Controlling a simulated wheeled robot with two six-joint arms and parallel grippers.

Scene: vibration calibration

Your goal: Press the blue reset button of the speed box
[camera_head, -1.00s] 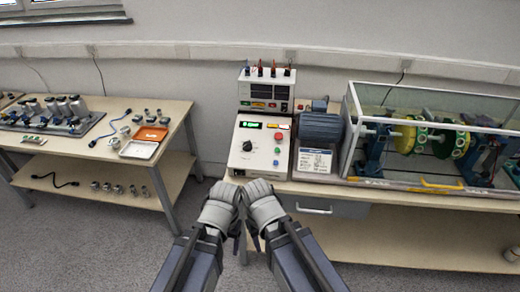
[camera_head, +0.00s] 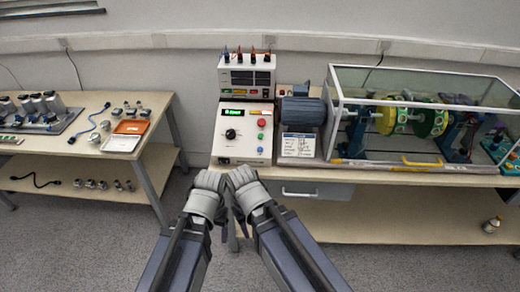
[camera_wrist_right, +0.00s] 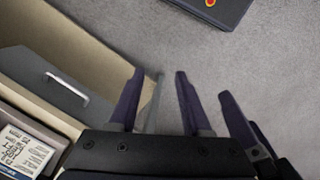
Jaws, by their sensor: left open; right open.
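The speed box (camera_head: 228,150) is a white panel box at the front left of the right bench, with a lit green display and a black knob. Its blue reset button (camera_head: 260,149) is the lowest of a column of buttons, below a red one and a green one. My left gripper (camera_head: 210,181) and right gripper (camera_head: 242,178) are side by side in front of the box, below its front edge in the picture. Both are apart from the button. In the right wrist view my right gripper (camera_wrist_right: 180,85) has its dark fingers spread, with nothing between them.
A meter unit (camera_head: 247,78) stands behind the box. A motor (camera_head: 303,110) and a glass-walled rig (camera_head: 425,115) stand to its right. A drawer (camera_head: 312,191) is under the bench. A left table (camera_head: 150,105) holds small parts. Grey floor is free between them.

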